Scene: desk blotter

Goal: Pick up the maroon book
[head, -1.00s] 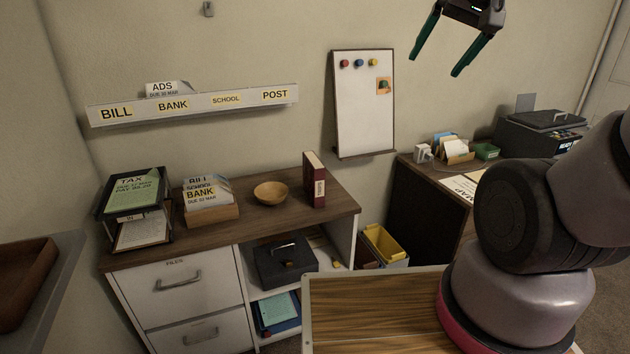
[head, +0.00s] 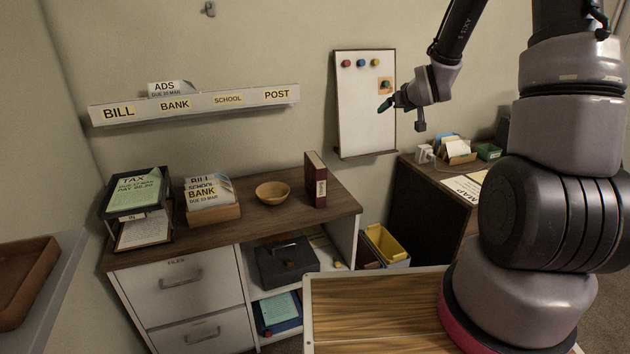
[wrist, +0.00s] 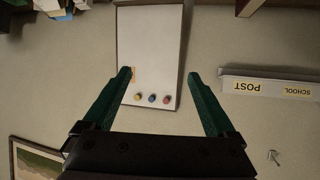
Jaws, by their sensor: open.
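The maroon book (head: 316,180) stands upright near the right end of the wooden cabinet top, a pale label on its spine. My gripper (head: 385,105) is in the air in front of the whiteboard, above and to the right of the book, apart from it. In the wrist view my gripper (wrist: 160,85) has its two green fingers spread wide with nothing between them but the whiteboard and wall behind. The book cannot be made out in the wrist view.
A wooden bowl (head: 273,193) stands just left of the book. A card box (head: 212,213) and a paper tray (head: 135,207) are farther left. The whiteboard (head: 365,120) and the wall rail (head: 195,103) hang behind. A yellow bin (head: 386,243) sits below right.

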